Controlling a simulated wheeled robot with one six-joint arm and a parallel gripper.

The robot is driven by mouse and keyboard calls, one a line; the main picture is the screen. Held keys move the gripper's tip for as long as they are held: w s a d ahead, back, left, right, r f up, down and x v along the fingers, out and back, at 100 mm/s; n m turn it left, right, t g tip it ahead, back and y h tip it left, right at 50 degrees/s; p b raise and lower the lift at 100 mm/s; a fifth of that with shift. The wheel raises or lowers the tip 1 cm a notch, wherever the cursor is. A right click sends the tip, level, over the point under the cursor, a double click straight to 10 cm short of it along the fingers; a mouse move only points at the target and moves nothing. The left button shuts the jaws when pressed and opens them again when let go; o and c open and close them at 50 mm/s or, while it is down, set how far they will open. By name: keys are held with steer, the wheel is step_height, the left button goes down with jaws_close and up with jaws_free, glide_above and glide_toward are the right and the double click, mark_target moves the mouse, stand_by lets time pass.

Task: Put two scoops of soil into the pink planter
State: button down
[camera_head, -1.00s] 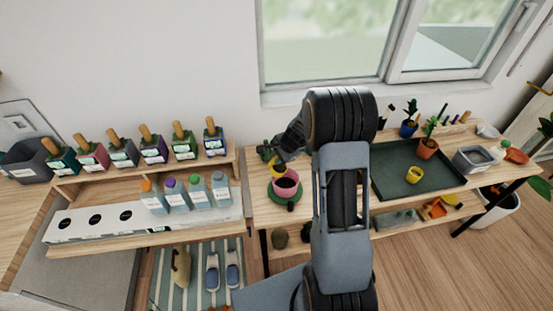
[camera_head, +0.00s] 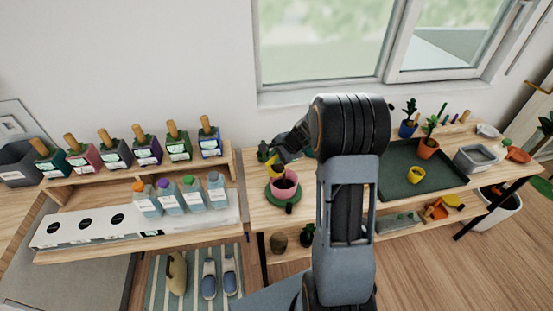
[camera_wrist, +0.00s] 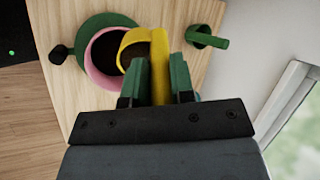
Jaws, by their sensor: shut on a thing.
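The pink planter (camera_head: 284,193) stands on a green saucer (camera_head: 270,196) at the left end of the wooden bench. It also shows in the wrist view (camera_wrist: 92,66), with a dark inside. My gripper (camera_head: 274,157) is shut on the upright yellow handle of a scoop (camera_wrist: 160,62). The scoop's yellow cup (camera_wrist: 124,46) is over the planter's rim and hides part of its opening. The green fingers (camera_wrist: 160,82) clasp the handle from both sides.
A green cup-like thing (camera_wrist: 207,38) stands right of the planter in the wrist view. On the bench's right are a dark green tray (camera_head: 396,180), a yellow pot (camera_head: 416,175), an orange potted plant (camera_head: 428,148) and a grey tub (camera_head: 474,158). A bottle shelf (camera_head: 140,215) stands left.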

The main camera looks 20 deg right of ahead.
steer(key=shift+s+d+f+t+y+b, duration=0.1)
steer(key=shift+s+d+t+y+b, duration=0.5)
steer(key=shift+b, duration=2.1)
steer(key=shift+s+d+f+t+y+b, duration=0.2)
steer(key=shift+t+y+b, duration=0.55)
steer(key=shift+b, duration=1.9)
steer(key=shift+s+d+f+t+y+b, duration=0.3)
steer(key=shift+s+d+t+y+b, duration=0.25)
steer(key=shift+b, duration=1.7)
steer(key=shift+s+d+f+t+y+b, duration=0.3)
steer(key=shift+t+y+b, duration=0.3)
steer(key=shift+b, duration=1.65)
steer(key=shift+s+d+f+m+t+y+b, duration=0.15)
steer(key=shift+d+t+y+b, duration=0.2)
steer(key=shift+b, duration=0.7)
steer(key=shift+s+d+m+t+y+b, duration=0.2)
steer(key=shift+t+y+b, duration=0.2)
steer(key=shift+b, duration=0.6)
steer(key=g+h+p, duration=0.1)
steer(key=p, duration=0.3)
steer(key=r+g+h+p, duration=0.1)
steer(key=g+h+p, duration=0.1)
steer(key=p, duration=0.2)
steer(key=shift+r+g, duration=0.2)
steer(key=shift+g, duration=0.05)
